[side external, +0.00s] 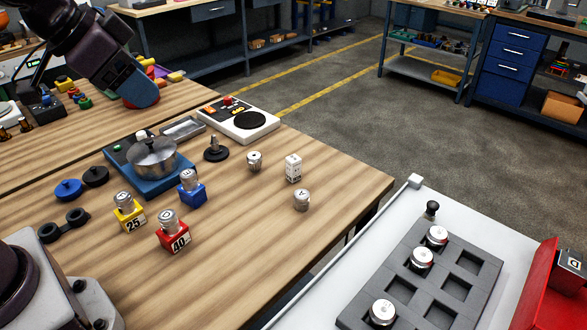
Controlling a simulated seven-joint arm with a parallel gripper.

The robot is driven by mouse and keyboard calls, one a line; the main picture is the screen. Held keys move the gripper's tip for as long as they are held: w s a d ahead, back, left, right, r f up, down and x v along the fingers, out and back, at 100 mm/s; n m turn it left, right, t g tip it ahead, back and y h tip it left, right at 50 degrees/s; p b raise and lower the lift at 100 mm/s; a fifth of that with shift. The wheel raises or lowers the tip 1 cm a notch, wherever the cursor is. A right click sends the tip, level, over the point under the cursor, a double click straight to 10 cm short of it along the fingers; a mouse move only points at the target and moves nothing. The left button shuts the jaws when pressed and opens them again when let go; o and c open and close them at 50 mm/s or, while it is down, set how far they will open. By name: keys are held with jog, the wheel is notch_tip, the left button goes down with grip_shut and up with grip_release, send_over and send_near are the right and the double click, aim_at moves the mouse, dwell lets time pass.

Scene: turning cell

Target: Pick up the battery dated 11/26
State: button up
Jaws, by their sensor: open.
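A small white upright block (293,169) with dark print stands on the wooden bench (335,180), near its right edge. It could be a battery, but the print is too small to read, so I cannot tell whether it is dated 11/26. A short silvery cylinder (254,161) stands to its left, and another silvery cylinder (302,200) stands just in front of it. Part of my arm reaches in at the upper left, well away from these pieces. No gripper fingers can be made out.
Silvery pieces sit on yellow (131,221), blue (195,197) and red (175,241) blocks. A blue device with a metal dish (155,158) and a white control box (240,118) stand behind. A grey tray (350,318) holds several cylinders at lower right; some pockets are empty.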

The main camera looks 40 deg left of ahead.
jog(key=w+a+f+m+t+y, duration=0.2)
jog(key=w+a+f+m+t, duration=0.15)
jog(key=w+f+m, duration=0.6)
jog(key=w+a+f+m+t+y, duration=0.2)
jog(key=w+a+f+m, duration=0.3)
jog(key=w, duration=0.9)
jog(key=m+t+h, duration=0.6)
jog(key=m+h, duration=0.1)
jog(key=m, duration=1.4)
send_near(298, 158)
jog(key=w, duration=0.1)
jog(key=w+a, duration=0.1)
jog(key=w, duration=0.1)
jog(key=shift+w+r+g, duration=0.15)
jog(key=shift+w+g, duration=0.1)
jog(key=shift+w+d, duration=0.2)
jog(key=shift+w+d+f, duration=0.1)
jog(key=shift+w+d, duration=0.2)
jog(key=shift+w, duration=0.85)
jog(key=shift+w+d+f, duration=0.1)
jog(key=shift+w+d, duration=0.25)
jog(key=shift+w, duration=0.75)
jog(key=shift+w+d+f, duration=0.1)
jog(key=shift+w+d, duration=0.2)
jog(key=shift+w, duration=0.85)
